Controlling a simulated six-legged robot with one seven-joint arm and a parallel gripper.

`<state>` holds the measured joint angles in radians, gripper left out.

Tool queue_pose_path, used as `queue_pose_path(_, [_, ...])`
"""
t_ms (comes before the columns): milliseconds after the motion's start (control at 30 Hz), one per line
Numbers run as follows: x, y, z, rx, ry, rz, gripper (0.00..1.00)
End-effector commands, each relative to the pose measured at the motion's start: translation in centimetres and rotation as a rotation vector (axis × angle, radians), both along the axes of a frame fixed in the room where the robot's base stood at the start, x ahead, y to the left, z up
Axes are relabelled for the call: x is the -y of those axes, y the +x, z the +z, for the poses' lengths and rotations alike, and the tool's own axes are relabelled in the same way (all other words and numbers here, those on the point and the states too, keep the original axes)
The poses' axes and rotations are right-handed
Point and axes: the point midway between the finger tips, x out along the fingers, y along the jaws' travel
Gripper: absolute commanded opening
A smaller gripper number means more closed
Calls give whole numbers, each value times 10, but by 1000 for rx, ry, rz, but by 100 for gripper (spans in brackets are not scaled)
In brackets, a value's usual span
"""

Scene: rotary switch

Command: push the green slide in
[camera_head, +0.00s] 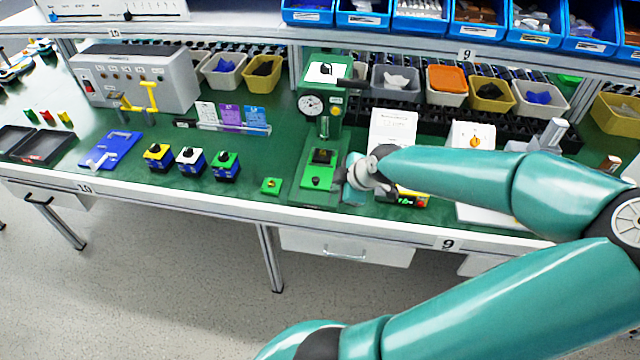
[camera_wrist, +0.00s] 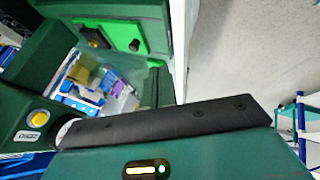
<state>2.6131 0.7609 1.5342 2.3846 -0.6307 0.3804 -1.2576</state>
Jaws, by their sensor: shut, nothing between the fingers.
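In the wrist view, a bright green plate with a black knob (camera_wrist: 120,37) shows at the top and looks like the same slide. My gripper (camera_head: 345,191) is shut and empty, just to the right of the slide in the head view. I cannot tell whether it touches the slide.
A yellow button (camera_wrist: 40,117) shows at the left of the wrist view.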

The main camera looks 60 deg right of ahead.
Motion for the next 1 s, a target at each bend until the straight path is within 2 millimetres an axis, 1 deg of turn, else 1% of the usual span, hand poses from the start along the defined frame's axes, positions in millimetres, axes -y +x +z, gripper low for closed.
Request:
queue_pose_path(100, [1, 2, -2, 4, -3, 1, 0])
queue_pose_path(267, [2, 10, -13, 1, 0, 2, 0])
queue_pose_path(1000, [12, 56, -75, 0, 1, 2, 0])
